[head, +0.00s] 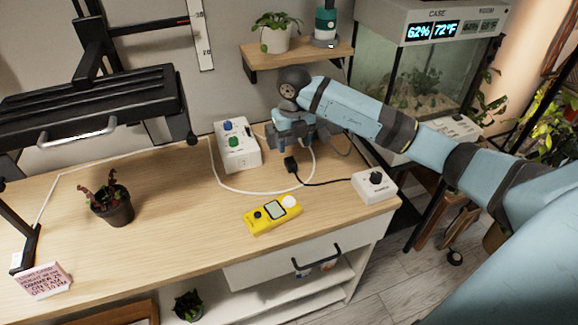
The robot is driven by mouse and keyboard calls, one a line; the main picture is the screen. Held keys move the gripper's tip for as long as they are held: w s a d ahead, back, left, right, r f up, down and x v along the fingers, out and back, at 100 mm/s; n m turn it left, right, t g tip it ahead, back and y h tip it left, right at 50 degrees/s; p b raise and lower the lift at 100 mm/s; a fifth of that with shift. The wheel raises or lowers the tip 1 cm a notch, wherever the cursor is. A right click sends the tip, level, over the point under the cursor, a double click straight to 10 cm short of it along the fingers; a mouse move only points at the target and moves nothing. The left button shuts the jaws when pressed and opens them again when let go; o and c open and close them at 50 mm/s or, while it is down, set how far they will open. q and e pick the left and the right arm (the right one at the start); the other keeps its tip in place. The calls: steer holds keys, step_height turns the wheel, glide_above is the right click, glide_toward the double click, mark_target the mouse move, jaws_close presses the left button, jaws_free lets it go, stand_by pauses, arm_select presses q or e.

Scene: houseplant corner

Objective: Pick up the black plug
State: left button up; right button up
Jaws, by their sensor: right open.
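The black plug (291,165) is on the wooden table, right of the white outlet box. A black cord runs from it to a white dimmer box (374,185) with a black knob. My right gripper (290,143) is open, pointing down, just behind and above the plug in the picture. Whether the fingers touch the plug is too small to tell. The white outlet box (236,146), with a blue and a green item on it, stands left of the gripper. My left gripper is not in view.
A yellow meter (272,214) lies in front of the plug. A white cable (238,191) loops around the outlet box. A small potted plant (112,204) and pink note card (44,280) are at left. A shelf (300,54) hangs behind the gripper. The table's middle is clear.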

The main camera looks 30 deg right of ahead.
mark_target(292, 164)
steer(key=f, duration=0.7)
steer(key=shift+w+f+b, duration=0.2)
steer(key=shift+f+b, duration=0.1)
steer(key=shift+f, duration=0.3)
steer(key=c, duration=1)
steer(key=shift+r, duration=0.1)
